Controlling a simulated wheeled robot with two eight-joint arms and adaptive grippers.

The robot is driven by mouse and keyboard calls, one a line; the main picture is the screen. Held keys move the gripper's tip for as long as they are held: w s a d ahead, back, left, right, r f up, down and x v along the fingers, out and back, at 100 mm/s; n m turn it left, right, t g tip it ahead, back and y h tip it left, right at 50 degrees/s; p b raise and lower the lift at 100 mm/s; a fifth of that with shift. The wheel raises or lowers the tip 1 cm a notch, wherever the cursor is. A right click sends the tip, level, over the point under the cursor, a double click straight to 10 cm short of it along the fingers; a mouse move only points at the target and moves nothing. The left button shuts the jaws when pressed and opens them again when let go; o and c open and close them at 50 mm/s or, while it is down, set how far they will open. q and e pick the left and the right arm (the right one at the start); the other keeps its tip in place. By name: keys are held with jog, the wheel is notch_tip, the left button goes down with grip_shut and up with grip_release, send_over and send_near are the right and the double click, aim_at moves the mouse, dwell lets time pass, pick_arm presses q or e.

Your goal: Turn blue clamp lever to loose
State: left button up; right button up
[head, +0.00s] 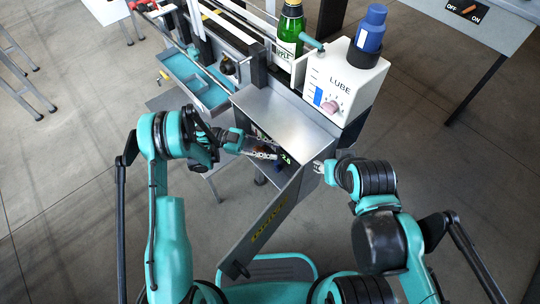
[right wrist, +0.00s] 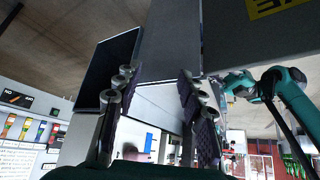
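I cannot clearly make out the blue clamp lever in either view. A small dark bluish part (head: 278,168) shows in the shadow of the open grey metal cabinet (head: 285,108), beside a green lit readout (head: 287,158). My left gripper (head: 266,152) is at the cabinet's open front, left of the readout. Its fingers are too small and dark to tell their opening. My right gripper (head: 319,168) is at the cabinet's right side, by the edge of its open door. In the right wrist view its fingers (right wrist: 152,110) are wide apart, with nothing held between them.
The cabinet's long grey door (head: 270,222) with a yellow label hangs open towards me, between my arms. A white LUBE box (head: 341,85) with a blue bottle (head: 371,28) stands behind right, near a green bottle (head: 290,30). A blue tray (head: 195,82) is left.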

pick_arm(q)
jog(key=shift+r, duration=0.2)
grip_shut()
jog(key=n+t+y+p, duration=0.2)
jog(key=n+y+p, duration=0.25)
jog(key=n, duration=2.35)
send_near(278, 165)
jog(key=w+a+r, duration=0.2)
jog(key=w, duration=0.1)
jog(key=a+n+y, duration=0.3)
jog(key=a+n, duration=0.1)
jog(key=n, duration=0.7)
jog(key=d+r+b+x, duration=0.1)
jog(key=b+x, duration=0.3)
jog(key=x, duration=0.8)
jog(key=shift+d+r, duration=0.3)
jog(key=shift+d, duration=0.15)
